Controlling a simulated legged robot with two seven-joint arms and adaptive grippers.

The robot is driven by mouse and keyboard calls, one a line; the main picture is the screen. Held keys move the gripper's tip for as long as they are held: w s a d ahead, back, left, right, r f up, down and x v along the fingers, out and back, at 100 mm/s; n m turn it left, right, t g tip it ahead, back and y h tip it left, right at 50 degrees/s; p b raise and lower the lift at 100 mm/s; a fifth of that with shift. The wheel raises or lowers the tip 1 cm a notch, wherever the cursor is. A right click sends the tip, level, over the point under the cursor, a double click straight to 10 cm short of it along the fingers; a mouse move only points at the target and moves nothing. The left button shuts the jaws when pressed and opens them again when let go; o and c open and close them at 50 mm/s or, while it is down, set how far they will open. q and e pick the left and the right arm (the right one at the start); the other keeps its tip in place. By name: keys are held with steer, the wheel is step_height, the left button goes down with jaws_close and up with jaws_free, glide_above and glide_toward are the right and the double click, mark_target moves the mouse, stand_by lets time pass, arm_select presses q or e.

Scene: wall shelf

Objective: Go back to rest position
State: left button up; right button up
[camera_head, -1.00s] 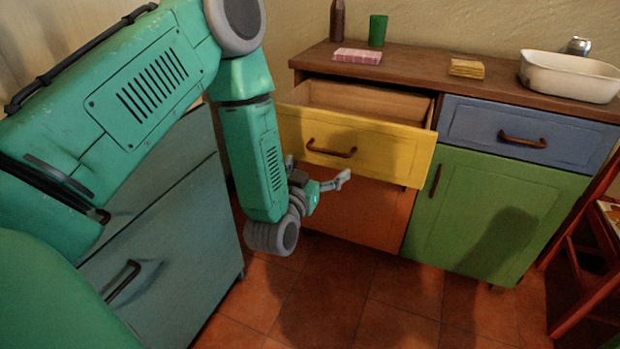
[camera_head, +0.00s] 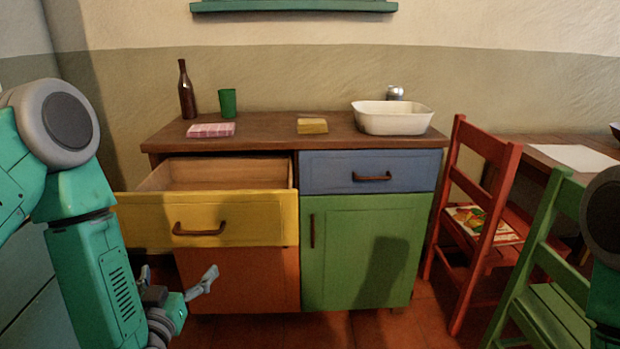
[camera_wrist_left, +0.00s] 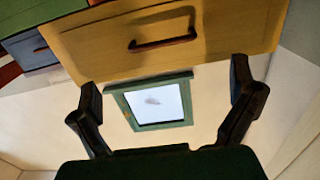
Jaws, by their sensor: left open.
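My left gripper (camera_head: 178,281) is open and empty at the lower left of the head view, in front of the orange front below the yellow drawer. In the left wrist view its two dark fingers (camera_wrist_left: 165,92) stand wide apart with nothing between them. The yellow drawer (camera_head: 255,219) is pulled open, and its visible inside looks empty. Its handle (camera_head: 199,229) is apart from the gripper; the drawer front (camera_wrist_left: 215,35) fills the top of the wrist view. Part of my right arm shows at the right edge, but its gripper is out of view.
The cabinet top (camera_head: 265,139) holds a brown bottle (camera_head: 187,92), green cup (camera_head: 228,103), pink box (camera_head: 211,130), yellow block (camera_head: 312,126) and white basin (camera_head: 392,119). A red chair (camera_head: 478,195) and green chair (camera_head: 545,270) stand at right. A green wall shelf (camera_head: 294,6) hangs above.

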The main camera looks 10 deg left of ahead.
arm_select(q)
steer(key=s+d+f+m+g+h+p, duration=0.2)
steer(key=s+d+f+g+h+p, duration=0.3)
steer(key=s+f+g, duration=0.45)
steer(key=s+f+g+p, duration=0.1)
steer(key=s+f+g, duration=0.1)
steer(key=s, duration=0.7)
steer(key=s+d+f+m+g+y+p, duration=0.1)
steer(key=s+f+g+p, duration=0.1)
steer(key=s+g, duration=0.3)
steer(key=s, duration=0.4)
steer(key=shift+s+d+f, duration=0.25)
steer(key=shift+s+f, duration=0.1)
steer(key=shift+s, duration=0.05)
